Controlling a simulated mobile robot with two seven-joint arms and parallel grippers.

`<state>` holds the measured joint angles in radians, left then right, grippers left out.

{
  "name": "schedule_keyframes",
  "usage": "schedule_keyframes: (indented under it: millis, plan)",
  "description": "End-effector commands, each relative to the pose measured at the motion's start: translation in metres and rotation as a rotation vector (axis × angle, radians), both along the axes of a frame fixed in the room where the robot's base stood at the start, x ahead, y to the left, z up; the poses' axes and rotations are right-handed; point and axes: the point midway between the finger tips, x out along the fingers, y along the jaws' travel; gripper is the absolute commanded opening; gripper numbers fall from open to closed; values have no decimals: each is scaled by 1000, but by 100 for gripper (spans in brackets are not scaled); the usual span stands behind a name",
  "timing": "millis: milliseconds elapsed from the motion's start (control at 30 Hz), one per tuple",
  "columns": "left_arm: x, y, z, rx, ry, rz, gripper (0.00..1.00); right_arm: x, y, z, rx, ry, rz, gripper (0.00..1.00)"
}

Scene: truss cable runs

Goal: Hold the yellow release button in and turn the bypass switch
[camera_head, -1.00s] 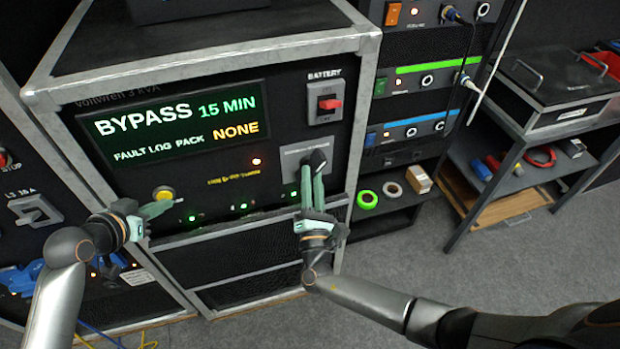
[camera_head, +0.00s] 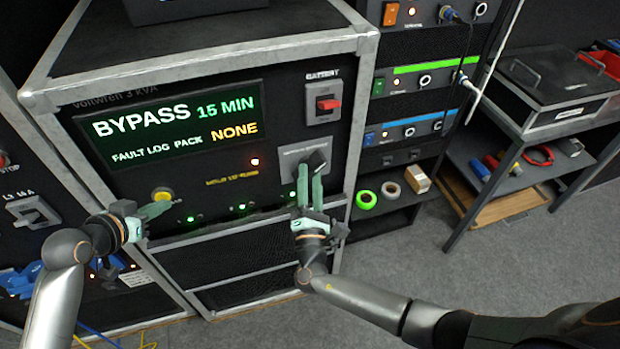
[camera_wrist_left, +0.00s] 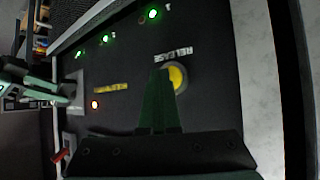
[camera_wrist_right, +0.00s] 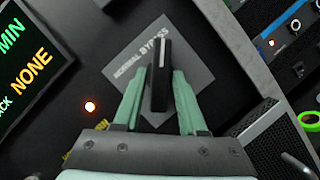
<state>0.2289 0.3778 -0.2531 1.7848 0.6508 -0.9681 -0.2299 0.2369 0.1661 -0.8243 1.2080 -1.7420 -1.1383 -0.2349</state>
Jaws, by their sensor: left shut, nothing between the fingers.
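The yellow release button (camera_head: 162,195) sits low on the left of the cabinet's front panel. My left gripper (camera_head: 153,210) is shut and empty, its fingertips at the button. In the left wrist view the fingers partly cover the button (camera_wrist_left: 179,78); I cannot tell how far in it is. The black bypass switch (camera_head: 318,160) is on a grey plate at the panel's right. My right gripper (camera_head: 309,178) is open in front of it. In the right wrist view its fingers stand on both sides of the switch knob (camera_wrist_right: 161,75), with small gaps. The display (camera_head: 175,122) reads BYPASS 15 MIN.
A red battery switch (camera_head: 328,103) is above the bypass switch. An amber light (camera_head: 255,162) and several green lights glow on the panel. A rack with green tape (camera_head: 366,200) and a shelf table (camera_head: 520,150) stand to the right. Grey floor is clear in front.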

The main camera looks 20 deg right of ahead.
Motion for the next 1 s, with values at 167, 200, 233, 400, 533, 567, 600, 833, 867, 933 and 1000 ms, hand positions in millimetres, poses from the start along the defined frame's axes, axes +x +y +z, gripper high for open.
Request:
schedule_keyframes:
  millis: [167, 200, 233, 400, 533, 567, 600, 833, 867, 933, 1000]
  plan:
    - [1, 0, 1, -1, -2, 1, 0, 0, 0, 0, -2, 1, 1, 57]
    - [1, 0, 1, -1, -2, 1, 0, 0, 0, 0, -2, 1, 1, 57]
    - [0, 0, 1, -1, -2, 1, 0, 0, 0, 0, -3, 1, 1, 57]
    - [0, 0, 1, -1, -2, 1, 0, -2, 1, -1, -3, 2, 1, 57]
    - [0, 0, 1, -1, -2, 1, 0, -14, 5, -5, -4, 4, 3, 57]
    - [0, 0, 1, -1, -2, 1, 0, -19, 6, -7, -4, 4, 3, 57]
    - [0, 0, 1, -1, -2, 1, 0, -26, 8, -9, -3, 3, 3, 57]
    - [0, 0, 1, -1, -2, 1, 0, -72, 22, -22, -2, 5, 2, 57]
    - [0, 0, 1, -1, -2, 1, 0, -78, 23, -24, -2, 4, 1, 57]
    - [0, 0, 1, -1, -2, 1, 0, -89, 27, -26, -2, 3, 2, 57]
    - [0, 0, 1, -1, -2, 1, 0, -98, 29, -29, -2, 2, 1, 57]
